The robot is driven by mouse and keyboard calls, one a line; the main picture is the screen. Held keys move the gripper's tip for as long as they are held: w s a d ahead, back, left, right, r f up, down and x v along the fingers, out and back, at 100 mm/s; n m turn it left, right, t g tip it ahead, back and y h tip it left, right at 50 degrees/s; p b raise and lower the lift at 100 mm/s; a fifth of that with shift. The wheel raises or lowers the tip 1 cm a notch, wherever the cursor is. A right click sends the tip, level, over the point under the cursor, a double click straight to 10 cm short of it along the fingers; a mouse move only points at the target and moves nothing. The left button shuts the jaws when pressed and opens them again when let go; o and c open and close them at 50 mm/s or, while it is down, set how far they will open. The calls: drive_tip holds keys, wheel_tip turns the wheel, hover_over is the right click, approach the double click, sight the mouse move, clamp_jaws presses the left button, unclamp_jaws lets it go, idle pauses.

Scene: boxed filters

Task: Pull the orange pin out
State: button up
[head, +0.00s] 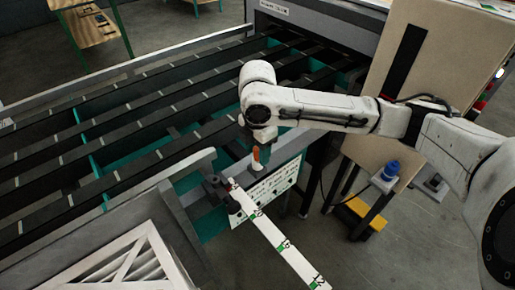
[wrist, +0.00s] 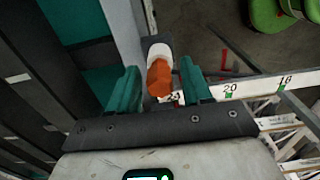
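The orange pin (head: 256,155) stands at the edge of the machine's frame, above the white ruler strip (head: 290,252). In the wrist view the pin (wrist: 160,78) has a white band at its far end and lies between my two teal fingers. My gripper (wrist: 160,70) is open, with a gap showing on both sides of the pin. In the head view my wrist hangs just above the pin, and the fingers are hard to make out. The pin's lower end is hidden.
A slatted roller bed (head: 100,140) fills the left. A dark clamp block (head: 213,187) sits beside the ruler. A white slatted crate (head: 130,262) is at the lower left. Open floor shows at lower right.

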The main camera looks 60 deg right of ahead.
sight(257, 148)
clamp_jaws()
drive_tip(key=shift+r+p, duration=0.3)
drive_tip(key=shift+r, duration=0.05)
drive_tip(key=shift+r, duration=0.35)
drive_tip(key=shift+r+p, duration=2.45)
drive_tip(key=shift+r, duration=0.1)
wheel_tip(257, 148, up, 9)
idle(0.9)
